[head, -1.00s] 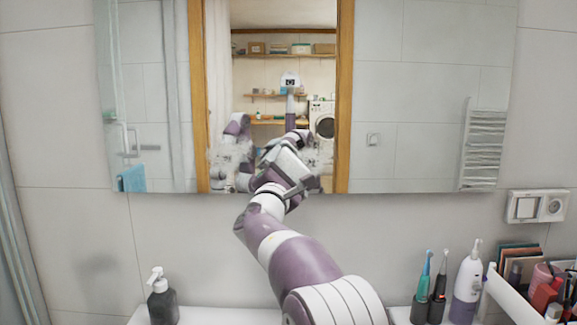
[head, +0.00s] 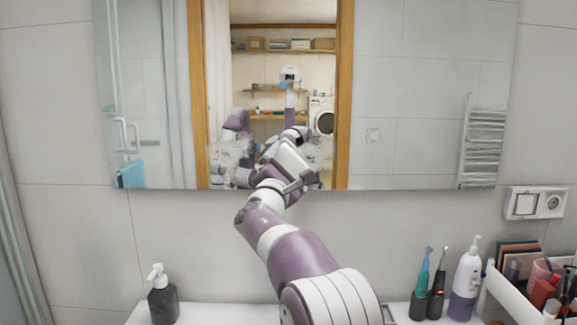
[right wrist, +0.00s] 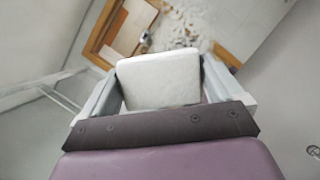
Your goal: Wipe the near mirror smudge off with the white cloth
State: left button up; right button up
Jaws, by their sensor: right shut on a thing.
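The mirror (head: 420,100) fills the upper part of the head view. Grey speckled smudges show low on it: one (head: 319,153) just right of my right gripper, another (head: 230,153) to its left. I cannot tell which is the near one. My right gripper (head: 290,172) is at the mirror's lower edge and covers part of the glass. In the right wrist view it is shut on the white cloth (right wrist: 160,80), a flat pad between the fingers. A speckled smudge (right wrist: 180,27) lies beyond the pad there. Contact with the glass cannot be told. My left gripper is not directly in view.
A dark soap dispenser (head: 163,302) stands on the shelf at lower left. Electric toothbrushes (head: 437,288), a white-and-purple bottle (head: 466,285) and a white caddy (head: 510,300) of cosmetics stand at lower right. A wall socket panel (head: 535,204) is right of the mirror.

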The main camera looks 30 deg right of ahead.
jog(key=shift+w+d, duration=0.35)
jog(key=shift+w, duration=0.15)
